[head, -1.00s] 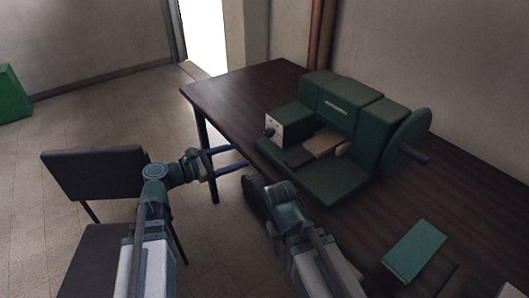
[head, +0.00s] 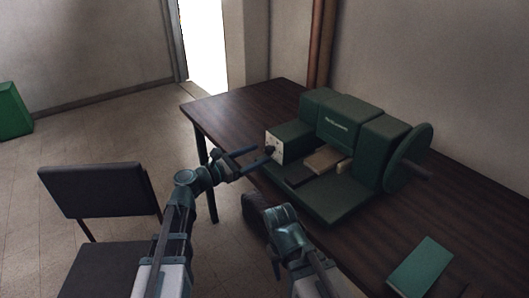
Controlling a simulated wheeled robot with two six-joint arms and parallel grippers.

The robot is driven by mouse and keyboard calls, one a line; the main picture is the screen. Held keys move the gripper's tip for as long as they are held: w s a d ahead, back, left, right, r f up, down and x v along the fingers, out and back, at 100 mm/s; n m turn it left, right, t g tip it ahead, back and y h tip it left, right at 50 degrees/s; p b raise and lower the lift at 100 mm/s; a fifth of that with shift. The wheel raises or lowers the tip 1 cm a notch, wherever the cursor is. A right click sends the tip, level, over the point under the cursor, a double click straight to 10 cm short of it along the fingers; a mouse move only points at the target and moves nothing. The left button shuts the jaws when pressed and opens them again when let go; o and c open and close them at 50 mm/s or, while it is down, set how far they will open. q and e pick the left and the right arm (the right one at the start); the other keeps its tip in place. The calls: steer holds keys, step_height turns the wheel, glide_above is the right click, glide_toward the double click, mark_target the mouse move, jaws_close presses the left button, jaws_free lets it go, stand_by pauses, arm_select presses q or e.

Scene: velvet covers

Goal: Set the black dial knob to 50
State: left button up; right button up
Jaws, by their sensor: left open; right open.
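The black dial knob (head: 270,150) sits on the white face plate (head: 288,148) at the left end of a green machine. The machine (head: 352,132) stands on the dark wooden table. My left gripper (head: 263,154) is open, with its fingertips right at the knob in the picture. I cannot tell whether they touch it. The knob is partly hidden and its pointer and scale are too small to read. My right gripper (head: 254,207) is open and low, at the table's front edge, apart from the machine.
The machine has a large green wheel (head: 411,155) with a handle at its right. A green book (head: 420,265) lies at the table's (head: 240,110) front right. A dark chair (head: 97,200) stands left of my arms. The table's far left end is clear.

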mark_target(266, 151)
arm_select(q)
steer(key=shift+x, duration=1.7)
jaws_close()
